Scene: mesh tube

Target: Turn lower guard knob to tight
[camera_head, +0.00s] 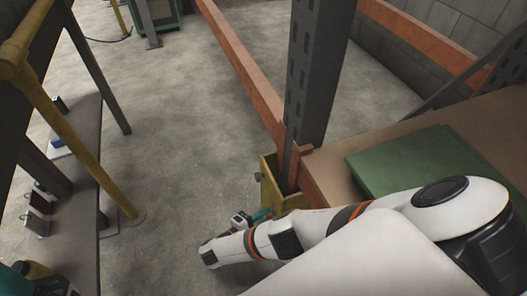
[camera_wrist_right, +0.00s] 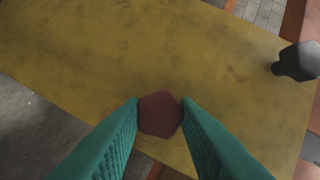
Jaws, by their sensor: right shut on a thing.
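The yellow guard (camera_head: 269,184) stands around the foot of the grey rack upright. In the right wrist view its yellow face (camera_wrist_right: 190,50) fills most of the picture. A dark red, faceted knob (camera_wrist_right: 160,115) sits low on that face, between the teal fingertips of my right gripper (camera_wrist_right: 160,104). The fingers touch it on both sides, so the gripper is shut on it. A dark grey knob (camera_wrist_right: 297,62) sticks out at the right. In the head view my right gripper (camera_head: 262,214) is at the guard's lower part, and the red knob is hidden.
The grey upright (camera_head: 312,80) rises from the guard, with an orange beam (camera_head: 240,70) behind it. A green board (camera_head: 400,165) lies on the rack shelf under my right arm. A yellow rail (camera_head: 75,130) and a grey shelf stand at left. Floor between is clear.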

